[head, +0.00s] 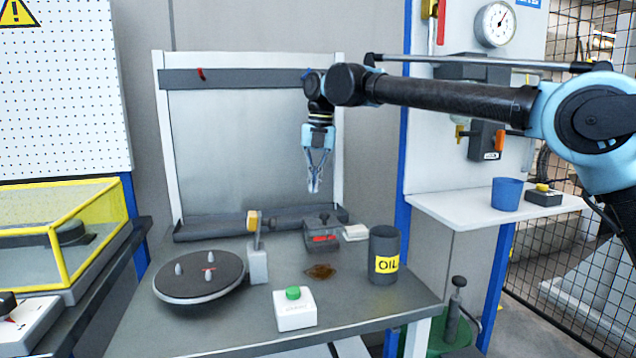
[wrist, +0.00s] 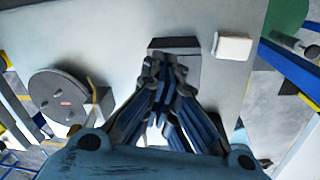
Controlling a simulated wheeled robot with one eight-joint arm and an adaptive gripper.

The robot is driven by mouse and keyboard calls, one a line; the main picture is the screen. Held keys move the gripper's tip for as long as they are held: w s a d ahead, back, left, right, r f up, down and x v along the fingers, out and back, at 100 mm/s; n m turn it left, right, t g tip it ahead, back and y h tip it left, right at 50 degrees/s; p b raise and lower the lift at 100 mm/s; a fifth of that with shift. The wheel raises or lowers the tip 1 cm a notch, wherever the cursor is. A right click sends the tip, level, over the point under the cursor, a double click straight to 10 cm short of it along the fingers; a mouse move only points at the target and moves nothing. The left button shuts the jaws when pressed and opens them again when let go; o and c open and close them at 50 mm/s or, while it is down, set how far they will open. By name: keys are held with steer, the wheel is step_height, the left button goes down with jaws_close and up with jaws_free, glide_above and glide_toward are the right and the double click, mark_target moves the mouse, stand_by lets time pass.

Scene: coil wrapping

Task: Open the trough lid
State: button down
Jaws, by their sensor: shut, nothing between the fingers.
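The trough looks like the small dark grey box (head: 322,240) on the workbench, with a red patch on its front. Its lid (head: 323,223) carries a small dark knob and appears closed. My gripper (head: 314,188) points straight down above the box, shut and empty, with clear air between the fingertips and the knob. In the wrist view my gripper (wrist: 165,62) overlaps the trough (wrist: 180,43) and hides much of it, knob included.
On the bench stand a round turntable (head: 200,277) with pegs, a lever post (head: 257,262), a white box with a green button (head: 294,310) and a dark OIL can (head: 384,255). A brown spill (head: 319,271) lies before the trough. A white block (head: 355,232) sits beside it.

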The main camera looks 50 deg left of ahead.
stand_by(0.4)
steer(key=shift+r, duration=0.75)
